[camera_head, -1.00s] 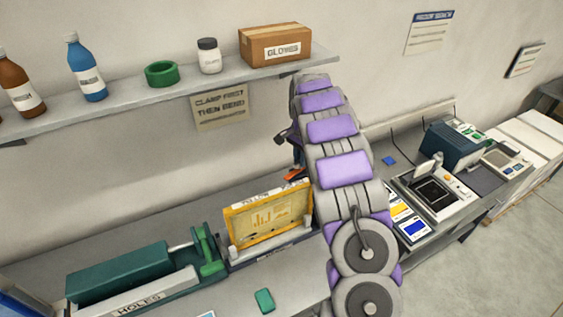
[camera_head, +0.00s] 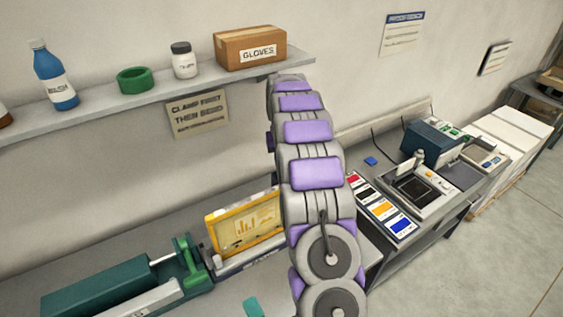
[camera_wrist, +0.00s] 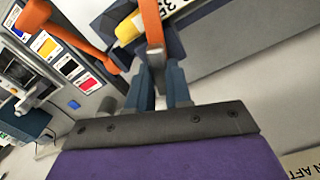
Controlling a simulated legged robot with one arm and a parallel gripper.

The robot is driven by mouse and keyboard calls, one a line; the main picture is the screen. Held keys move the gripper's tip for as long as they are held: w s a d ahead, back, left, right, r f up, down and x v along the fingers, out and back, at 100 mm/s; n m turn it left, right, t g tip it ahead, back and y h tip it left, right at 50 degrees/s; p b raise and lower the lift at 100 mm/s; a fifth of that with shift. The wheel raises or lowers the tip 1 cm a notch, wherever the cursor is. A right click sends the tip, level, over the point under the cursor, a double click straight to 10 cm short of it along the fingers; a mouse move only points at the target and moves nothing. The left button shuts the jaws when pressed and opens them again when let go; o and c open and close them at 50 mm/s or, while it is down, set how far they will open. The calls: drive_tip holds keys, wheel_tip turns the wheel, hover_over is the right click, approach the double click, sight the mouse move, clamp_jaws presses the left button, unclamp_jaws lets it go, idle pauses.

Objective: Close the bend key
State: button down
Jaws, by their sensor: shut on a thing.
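My gripper (camera_wrist: 160,85) shows in the wrist view, its blue-grey fingers shut on the lower end of an orange bar (camera_wrist: 151,22). This bar looks like the bend key, though no label on it can be read. A yellow part (camera_wrist: 129,28) sits just left of the bar. A second orange arm (camera_wrist: 78,37) with a round end slants across the upper left, apart from my fingers. In the head view my own arm hides the gripper and the bar. The yellow framed plate (camera_head: 243,222) stands upright left of my arm, its right end covered.
A green clamp unit (camera_head: 115,285) lies on the bench at lower left. The shelf (camera_head: 150,100) above holds a box (camera_head: 250,47), a jar, a green ring and bottles. Right of my arm are colour swatches (camera_head: 382,208) and a device with a dark screen (camera_head: 420,187).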

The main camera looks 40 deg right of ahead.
drive_tip(key=shift+w+r+n, duration=0.1)
drive_tip(key=shift+w+n, duration=0.05)
drive_tip(key=shift+n, duration=1.85)
drive_tip(key=c, duration=1)
unclamp_jaws()
drive_tip(key=shift+d, duration=0.1)
drive_tip(key=shift+c, duration=0.2)
wheel_tip(320, 180, up, 17)
drive_tip(key=p, duration=0.3)
